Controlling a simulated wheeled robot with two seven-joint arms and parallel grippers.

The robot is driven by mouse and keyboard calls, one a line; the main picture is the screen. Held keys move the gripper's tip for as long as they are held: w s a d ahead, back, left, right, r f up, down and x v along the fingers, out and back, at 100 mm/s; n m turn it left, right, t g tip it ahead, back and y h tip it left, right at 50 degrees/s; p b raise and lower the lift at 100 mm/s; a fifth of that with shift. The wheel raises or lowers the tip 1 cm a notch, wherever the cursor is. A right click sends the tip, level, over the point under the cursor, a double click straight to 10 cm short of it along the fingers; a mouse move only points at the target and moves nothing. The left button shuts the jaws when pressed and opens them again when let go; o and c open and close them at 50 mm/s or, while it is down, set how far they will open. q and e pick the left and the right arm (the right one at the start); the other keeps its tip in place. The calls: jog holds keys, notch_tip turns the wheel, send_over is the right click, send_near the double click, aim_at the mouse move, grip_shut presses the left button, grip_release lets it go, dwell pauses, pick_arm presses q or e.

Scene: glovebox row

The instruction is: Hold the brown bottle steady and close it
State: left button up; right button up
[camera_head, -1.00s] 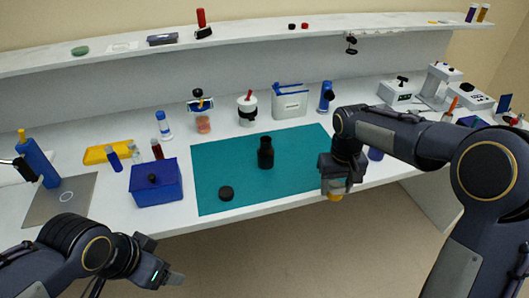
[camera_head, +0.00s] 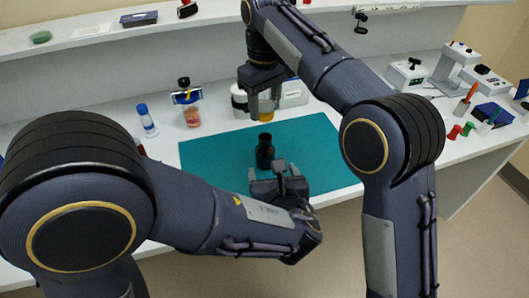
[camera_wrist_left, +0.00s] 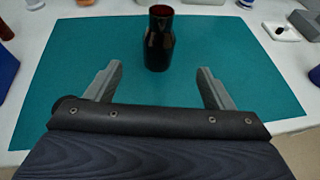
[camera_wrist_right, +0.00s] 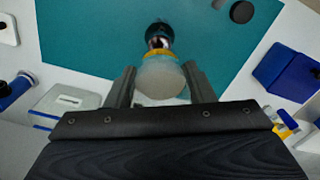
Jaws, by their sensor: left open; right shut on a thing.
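The brown bottle (camera_head: 265,152) stands upright, mouth open, on the teal mat (camera_head: 215,155). My left gripper (camera_head: 277,172) is open just in front of it. In the left wrist view the bottle (camera_wrist_left: 159,42) is centred beyond the two fingertips, apart from them. My right gripper (camera_head: 264,98) is raised behind the bottle, shut on an amber-yellow stopper-like piece (camera_head: 265,110). In the right wrist view this piece (camera_wrist_right: 160,80) has a pale round top and yellow ring, and overlaps the dark bottle. A black cap (camera_wrist_right: 241,12) lies on the mat; my left arm hides it in the head view.
A blue box (camera_wrist_right: 288,70) stands beside the mat. A jar (camera_head: 192,116) and a blue-capped bottle (camera_head: 147,120) stand behind it, and a white container (camera_head: 292,93) stands behind my right gripper. The mat's right part is clear.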

aim_at(267, 156)
pick_arm(q)
jog(key=x, duration=1.2)
jog(key=shift+a, duration=0.15)
jog(key=shift+c, duration=0.3)
jog(key=c, duration=1.4)
pick_arm(e)
jog(key=shift+f, duration=2.5)
